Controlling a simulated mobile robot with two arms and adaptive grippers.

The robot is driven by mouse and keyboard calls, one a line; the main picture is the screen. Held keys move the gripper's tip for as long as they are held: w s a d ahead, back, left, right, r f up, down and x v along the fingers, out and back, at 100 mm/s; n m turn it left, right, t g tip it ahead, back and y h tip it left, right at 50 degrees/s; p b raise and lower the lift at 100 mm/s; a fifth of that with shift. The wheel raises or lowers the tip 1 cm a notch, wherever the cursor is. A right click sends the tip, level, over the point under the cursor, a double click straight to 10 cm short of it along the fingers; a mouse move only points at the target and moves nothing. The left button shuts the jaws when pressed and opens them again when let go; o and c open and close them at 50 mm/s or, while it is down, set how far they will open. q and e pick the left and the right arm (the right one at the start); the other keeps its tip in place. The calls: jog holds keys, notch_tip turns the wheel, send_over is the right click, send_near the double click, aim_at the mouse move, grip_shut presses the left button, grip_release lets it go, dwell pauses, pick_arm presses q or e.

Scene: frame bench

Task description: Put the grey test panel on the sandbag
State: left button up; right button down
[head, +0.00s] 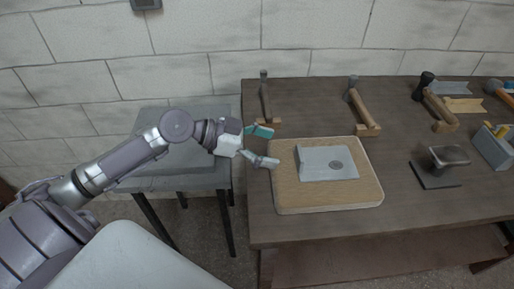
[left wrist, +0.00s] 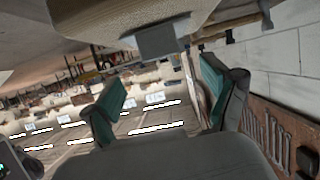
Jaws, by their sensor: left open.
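The grey test panel (head: 318,163) is a light flat sheet with a darker round spot near its right side. It lies flat on a tan, round-cornered pad, which looks like the sandbag (head: 325,202), near the left end of the bench. My left gripper (head: 263,146) is open and empty, just left of the sandbag, with its fingers pointing toward the panel. In the left wrist view a grey plate, apparently the panel (left wrist: 161,40), shows at the edge of the tan sandbag (left wrist: 75,27), beyond the open fingers (left wrist: 160,98). My right gripper is not in view.
The dark wooden bench (head: 410,218) carries hammers along its back, including one wooden-handled hammer (head: 361,107). A metal block on a dark base (head: 446,158) stands right of the sandbag. A grey side table (head: 170,180) stands left, below my left arm. The wall is behind.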

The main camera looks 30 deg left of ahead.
pick_arm(q)
jog(key=shift+v, duration=1.65)
